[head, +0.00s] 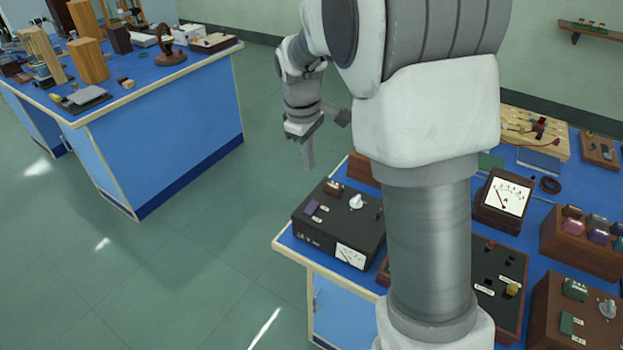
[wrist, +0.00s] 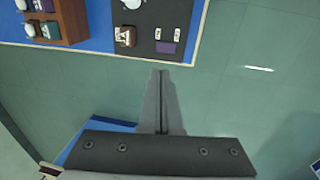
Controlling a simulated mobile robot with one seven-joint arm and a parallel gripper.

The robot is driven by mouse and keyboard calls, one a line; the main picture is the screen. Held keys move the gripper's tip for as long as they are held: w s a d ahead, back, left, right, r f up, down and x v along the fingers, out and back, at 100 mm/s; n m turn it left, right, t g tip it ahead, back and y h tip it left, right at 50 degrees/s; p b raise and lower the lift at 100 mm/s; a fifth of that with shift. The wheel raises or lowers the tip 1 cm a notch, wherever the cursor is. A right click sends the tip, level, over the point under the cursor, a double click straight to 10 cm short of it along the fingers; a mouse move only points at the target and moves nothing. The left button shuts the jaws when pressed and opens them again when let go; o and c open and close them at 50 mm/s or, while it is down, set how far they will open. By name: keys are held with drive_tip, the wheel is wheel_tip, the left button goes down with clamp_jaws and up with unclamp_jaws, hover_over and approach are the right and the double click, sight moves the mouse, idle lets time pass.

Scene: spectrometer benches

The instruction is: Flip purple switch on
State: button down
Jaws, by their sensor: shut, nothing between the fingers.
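The purple switch (head: 311,208) sits on the top of a black box (head: 318,231) at the near left corner of the right bench. It also shows in the wrist view (wrist: 166,48), near a brown-based switch (wrist: 125,37) and small white labels. I cannot tell its on or off position. My gripper (head: 308,168) is shut and empty, pointing down, above and behind the box in the head view. In the wrist view its closed fingertips (wrist: 159,75) point toward the box's edge, apart from the switch.
The black box also carries a white knob (head: 356,202) and a meter (head: 350,256). Another meter (head: 505,195), a wooden jar rack (head: 585,243) and other instruments crowd the right bench. A second blue bench (head: 165,140) stands left, with open green floor between.

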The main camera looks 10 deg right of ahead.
sight(314, 205)
drive_tip(key=f, duration=0.4)
drive_tip(key=w+d+f, duration=0.1)
drive_tip(key=f, duration=0.8)
drive_tip(key=shift+w+d+b, duration=0.15)
drive_tip(key=shift+b, duration=0.25)
drive_tip(key=shift+d+f+g, duration=0.15)
drive_tip(key=shift+f+g, duration=0.15)
